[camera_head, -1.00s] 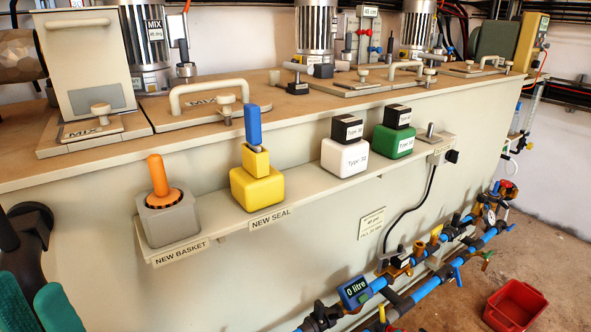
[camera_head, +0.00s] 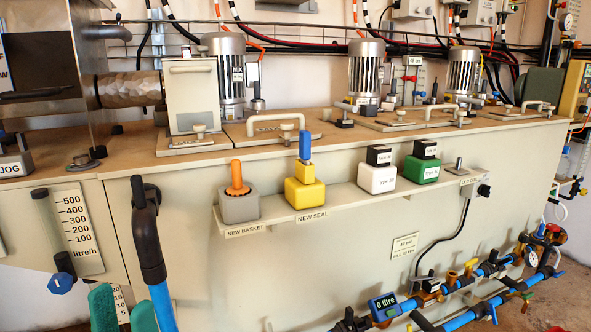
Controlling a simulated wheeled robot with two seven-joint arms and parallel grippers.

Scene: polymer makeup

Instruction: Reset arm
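My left gripper (camera_head: 123,298) shows at the bottom left edge as two teal fingers, apart, with nothing seen between them. The lower part of it is cut off by the picture's edge. It is in front of the machine's pale front panel (camera_head: 330,260), below and left of the shelf (camera_head: 345,196), and touches nothing that I can see. My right gripper is not in view.
The shelf holds a grey block with an orange peg (camera_head: 238,203), a yellow block with a blue top (camera_head: 305,188), a white block (camera_head: 377,178) and a green block (camera_head: 421,168). A black-and-blue pipe (camera_head: 150,250) stands just right of my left gripper.

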